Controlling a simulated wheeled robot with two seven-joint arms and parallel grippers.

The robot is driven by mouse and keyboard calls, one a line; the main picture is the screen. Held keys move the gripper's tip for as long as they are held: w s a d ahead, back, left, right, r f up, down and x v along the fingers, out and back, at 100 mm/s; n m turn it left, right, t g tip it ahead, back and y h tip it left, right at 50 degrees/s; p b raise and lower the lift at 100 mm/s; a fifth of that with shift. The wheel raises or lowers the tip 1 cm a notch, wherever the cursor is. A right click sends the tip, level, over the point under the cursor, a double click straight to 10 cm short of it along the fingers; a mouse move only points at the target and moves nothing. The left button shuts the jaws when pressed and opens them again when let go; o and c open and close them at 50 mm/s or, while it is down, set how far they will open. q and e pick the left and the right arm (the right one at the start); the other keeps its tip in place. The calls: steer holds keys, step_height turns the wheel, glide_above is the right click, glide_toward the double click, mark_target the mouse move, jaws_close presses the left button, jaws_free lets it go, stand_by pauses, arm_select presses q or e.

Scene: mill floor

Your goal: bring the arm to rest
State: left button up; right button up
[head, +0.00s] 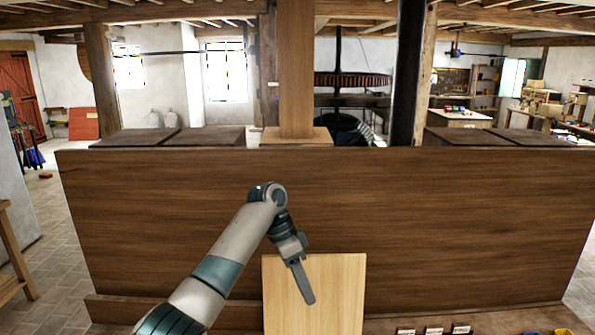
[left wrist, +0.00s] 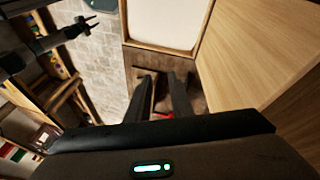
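My left arm reaches in from the lower left of the head view. My left gripper (head: 305,290) points downward in front of a dark wooden panel and overlaps a pale board in the picture. In the left wrist view its two dark fingers (left wrist: 165,92) stand apart with a gap between them, and I see nothing held in it. My right gripper does not show in the head view.
The wide dark wooden panel (head: 420,210) crosses the view ahead. The pale board (head: 340,290) stands upright low in front of it. Small labelled items (head: 433,331) line the bottom edge. A wooden trestle (head: 15,260) stands at left. Open paved floor (head: 60,235) shows beyond it.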

arm_select(q)
steer(key=s+a+f+n+t, duration=0.1)
steer(key=s+a+f+n, duration=0.25)
steer(key=s+f, duration=0.8)
steer(key=s+a+f+n+t, duration=0.3)
steer(key=s+f, duration=0.5)
steer(key=f, duration=0.7)
steer(key=s+a+n+t+y, duration=0.1)
steer(key=s+a+n+y, duration=0.15)
steer(key=s+a, duration=0.85)
steer(key=s+a+n+t+y, duration=0.15)
steer(key=s+a+n, duration=0.4)
steer(key=s, duration=0.95)
step_height(320, 180, down, 37)
steer(key=s+a+m+g+b, duration=0.1)
steer(key=m+g+b, duration=0.1)
steer(key=b, duration=0.7)
steer(key=s+a+f+b, duration=0.1)
steer(key=s+f+b, duration=0.2)
steer(key=s+f, duration=0.6)
steer(key=s+a+f+g+b, duration=0.1)
steer(key=s+f+b, duration=0.3)
steer(key=s+f, duration=0.5)
step_height(320, 180, down, 7)
steer(key=shift+a+r, duration=0.1)
steer(key=shift+a, duration=0.6)
